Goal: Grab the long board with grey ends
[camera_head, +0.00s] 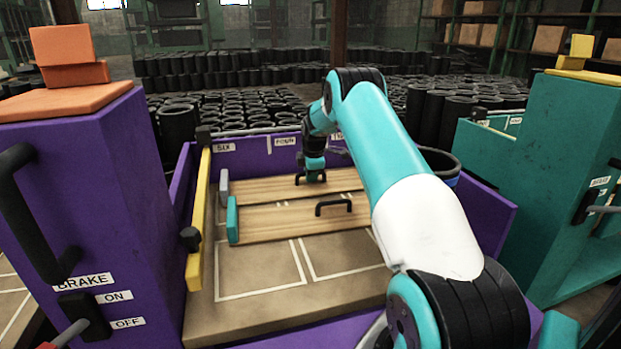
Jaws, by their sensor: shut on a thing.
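The long board with grey ends (260,188) lies at the back of the purple-walled work tray, its left grey end (224,188) showing. Its right part is hidden behind my arm. My gripper (311,180) is at the black handle on top of this board and is shut on it. The fingertips are small and dark here. In front of it lies a second wooden board (275,222) with a teal left end (232,220) and its own black handle (334,206).
A yellow rail (199,225) with a black knob runs along the tray's left side. The tray floor (260,318) in front of the boards is bare with white outlines. A purple cabinet (130,170) stands left, a teal cabinet (570,180) right. Many black rubber sleeves (235,107) stand behind.

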